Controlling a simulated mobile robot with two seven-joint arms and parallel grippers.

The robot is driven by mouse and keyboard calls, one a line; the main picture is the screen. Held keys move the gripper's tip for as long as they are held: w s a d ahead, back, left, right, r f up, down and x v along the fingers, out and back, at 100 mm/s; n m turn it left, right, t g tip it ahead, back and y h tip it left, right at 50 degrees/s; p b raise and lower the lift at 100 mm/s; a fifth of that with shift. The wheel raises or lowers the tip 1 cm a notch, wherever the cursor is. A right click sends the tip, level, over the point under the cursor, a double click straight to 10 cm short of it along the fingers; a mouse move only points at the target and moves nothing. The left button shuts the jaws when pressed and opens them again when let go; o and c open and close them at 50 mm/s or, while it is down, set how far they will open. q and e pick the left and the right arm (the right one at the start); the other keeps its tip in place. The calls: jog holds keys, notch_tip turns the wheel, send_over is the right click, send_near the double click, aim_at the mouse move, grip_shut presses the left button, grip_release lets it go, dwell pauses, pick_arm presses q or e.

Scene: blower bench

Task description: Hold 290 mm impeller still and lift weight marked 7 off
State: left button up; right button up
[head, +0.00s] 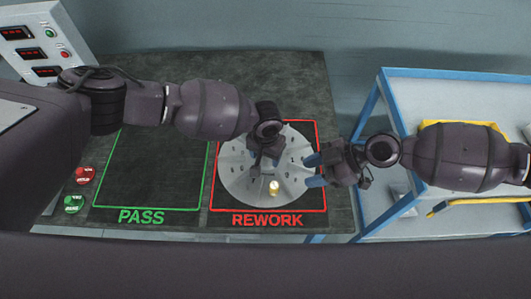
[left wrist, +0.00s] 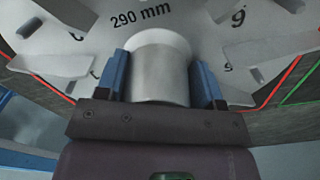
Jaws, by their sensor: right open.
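The grey bladed impeller (head: 240,188) lies flat inside the red REWORK frame; the left wrist view shows "290 mm" printed on its disc (left wrist: 205,18). My left gripper (head: 264,152) is over its middle. In the left wrist view its blue fingers (left wrist: 160,82) are closed against both sides of the round central hub (left wrist: 160,70). A small brass weight (head: 273,187) stands on the near part of the disc; I cannot read its marking. My right gripper (head: 314,171) is open and empty at the disc's right edge, to the right of the weight.
The green PASS frame (head: 150,207) on the dark bench is empty. Red and green buttons (head: 80,188) are at the bench's left, below a display panel (head: 42,42). A blue-framed cart (head: 375,108) with yellow items stands at right.

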pick_arm(q)
jog(key=shift+a, duration=0.1)
jog(key=c, duration=0.9)
jog(key=shift+c, duration=0.2)
jog(key=shift+a+f, duration=0.1)
jog(key=shift+f, duration=0.05)
dwell(0.5)
